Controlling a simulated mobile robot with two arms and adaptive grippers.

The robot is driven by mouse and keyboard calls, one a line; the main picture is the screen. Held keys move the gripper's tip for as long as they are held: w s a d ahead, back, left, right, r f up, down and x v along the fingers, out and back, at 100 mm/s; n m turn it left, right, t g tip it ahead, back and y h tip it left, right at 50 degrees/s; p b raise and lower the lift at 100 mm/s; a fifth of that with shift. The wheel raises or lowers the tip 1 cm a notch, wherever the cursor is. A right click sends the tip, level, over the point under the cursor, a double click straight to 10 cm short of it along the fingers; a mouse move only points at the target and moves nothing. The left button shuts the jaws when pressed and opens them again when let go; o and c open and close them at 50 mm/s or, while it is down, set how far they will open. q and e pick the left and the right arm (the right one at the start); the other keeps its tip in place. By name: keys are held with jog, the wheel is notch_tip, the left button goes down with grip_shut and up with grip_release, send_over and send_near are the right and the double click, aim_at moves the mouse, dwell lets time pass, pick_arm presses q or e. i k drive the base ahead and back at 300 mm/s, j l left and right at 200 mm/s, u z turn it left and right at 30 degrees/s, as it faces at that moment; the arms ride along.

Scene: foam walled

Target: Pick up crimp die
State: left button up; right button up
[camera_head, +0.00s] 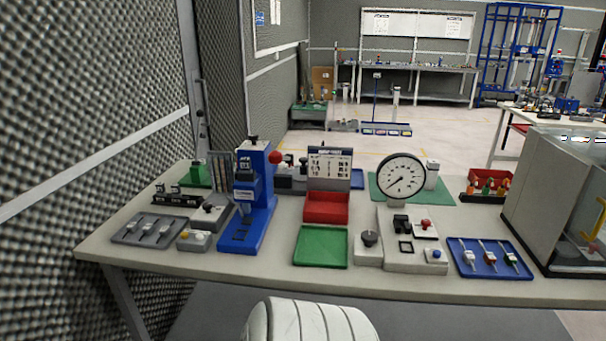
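A blue press (250,205) with a red knob stands upright at the left-middle of the workbench (330,278). I cannot tell for sure which small part is the crimp die. Small dark pieces stand on a black rack (176,198) left of the press. A grey tray (130,237) in front of that rack holds a few small light-grey parts.
A green tray (320,246) and a red bin (326,208) sit mid-bench. A dial gauge (402,178) stands above a grey control box (418,258). A blue tray (490,271) holds small parts. A large cabinet (545,185) bounds the right; a foam wall (90,130) bounds the left.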

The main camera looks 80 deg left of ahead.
aim_at(245, 162)
jog(key=u, duration=3.5)
